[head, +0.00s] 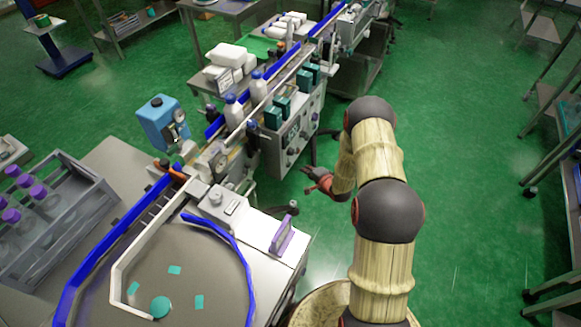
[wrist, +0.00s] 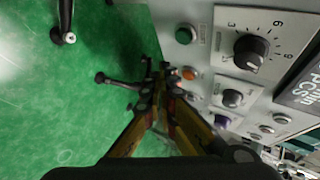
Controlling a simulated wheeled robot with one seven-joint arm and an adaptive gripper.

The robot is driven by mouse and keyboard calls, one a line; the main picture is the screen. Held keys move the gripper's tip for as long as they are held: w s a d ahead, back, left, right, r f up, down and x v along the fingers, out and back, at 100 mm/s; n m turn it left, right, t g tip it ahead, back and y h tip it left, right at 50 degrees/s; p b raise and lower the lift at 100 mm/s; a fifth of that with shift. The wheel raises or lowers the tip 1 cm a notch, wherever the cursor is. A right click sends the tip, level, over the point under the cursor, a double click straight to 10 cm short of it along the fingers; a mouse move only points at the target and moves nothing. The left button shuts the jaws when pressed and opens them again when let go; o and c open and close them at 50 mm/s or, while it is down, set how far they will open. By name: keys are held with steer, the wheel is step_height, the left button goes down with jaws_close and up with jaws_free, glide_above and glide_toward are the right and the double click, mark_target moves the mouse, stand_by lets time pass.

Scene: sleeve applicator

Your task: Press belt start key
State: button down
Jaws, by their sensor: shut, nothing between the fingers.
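The control panel (head: 291,133) is on the side of the conveyor machine in the head view, with knobs too small to tell apart. In the wrist view the panel (wrist: 208,60) shows a green button (wrist: 185,34), an orange button (wrist: 190,74) and a purple one (wrist: 222,120). I cannot read which is the belt start key. My gripper (head: 310,180) is shut and empty, to the front right of the panel in the head view. In the wrist view my fingertips (wrist: 165,76) appear left of the orange button and below the green one. Contact cannot be told.
The wrist view shows a large black dial (wrist: 250,50) and a smaller knob (wrist: 232,98) on the panel. White bottles (head: 258,88) and teal boxes (head: 273,117) stand on the machine. A round feed table (head: 200,262) is at the front left. Green floor is open to the right.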

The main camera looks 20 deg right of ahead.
mark_target(289, 165)
steer(key=shift+w+a, duration=0.95)
steer(key=shift+w, duration=0.3)
steer(key=shift+w+a, duration=0.1)
stand_by(0.6)
steer(key=shift+w+a, duration=0.2)
